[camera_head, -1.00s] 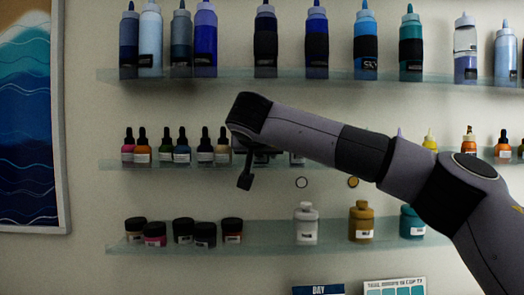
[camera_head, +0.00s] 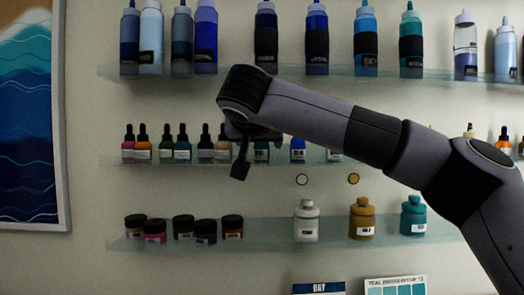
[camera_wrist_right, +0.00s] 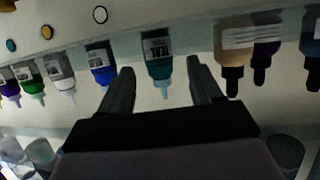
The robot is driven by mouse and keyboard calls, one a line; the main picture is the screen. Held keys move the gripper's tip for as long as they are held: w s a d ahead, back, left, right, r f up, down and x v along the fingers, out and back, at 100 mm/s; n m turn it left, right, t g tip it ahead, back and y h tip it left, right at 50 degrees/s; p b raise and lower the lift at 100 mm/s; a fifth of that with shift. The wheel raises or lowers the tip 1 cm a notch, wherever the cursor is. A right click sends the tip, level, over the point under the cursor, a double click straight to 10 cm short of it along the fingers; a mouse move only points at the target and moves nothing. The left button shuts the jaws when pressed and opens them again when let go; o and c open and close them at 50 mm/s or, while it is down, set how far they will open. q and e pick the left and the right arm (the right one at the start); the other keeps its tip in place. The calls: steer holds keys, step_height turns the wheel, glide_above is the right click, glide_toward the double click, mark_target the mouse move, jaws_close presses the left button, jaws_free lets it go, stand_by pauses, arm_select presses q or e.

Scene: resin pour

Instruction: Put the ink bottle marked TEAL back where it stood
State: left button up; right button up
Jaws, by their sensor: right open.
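The TEAL ink bottle (camera_head: 261,153) stands on the middle glass shelf, between a beige bottle (camera_head: 222,150) and a blue bottle (camera_head: 298,152). Its upper part is hidden behind my right wrist in the head view. The wrist view is upside down; there the teal bottle (camera_wrist_right: 157,62) shows its TEAL label between the finger directions. My right gripper (camera_wrist_right: 160,70) is open, with one finger on each side of the bottle in that picture and no visible contact. In the head view my right gripper (camera_head: 241,163) is partly hidden by its own wrist. My left gripper is not in view.
Several small dropper bottles (camera_head: 182,148) stand close by on the middle shelf (camera_head: 115,166). The upper shelf (camera_head: 340,75) with tall bottles runs above my arm. The lower shelf (camera_head: 275,238) holds jars, with a gap in its middle. Two round wall marks (camera_head: 302,179) show below the middle shelf.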

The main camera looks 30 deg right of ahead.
steer(key=v, duration=0.6)
steer(key=shift+s+a+b, duration=0.25)
steer(key=shift+s+b, duration=0.05)
steer(key=shift+b, duration=0.05)
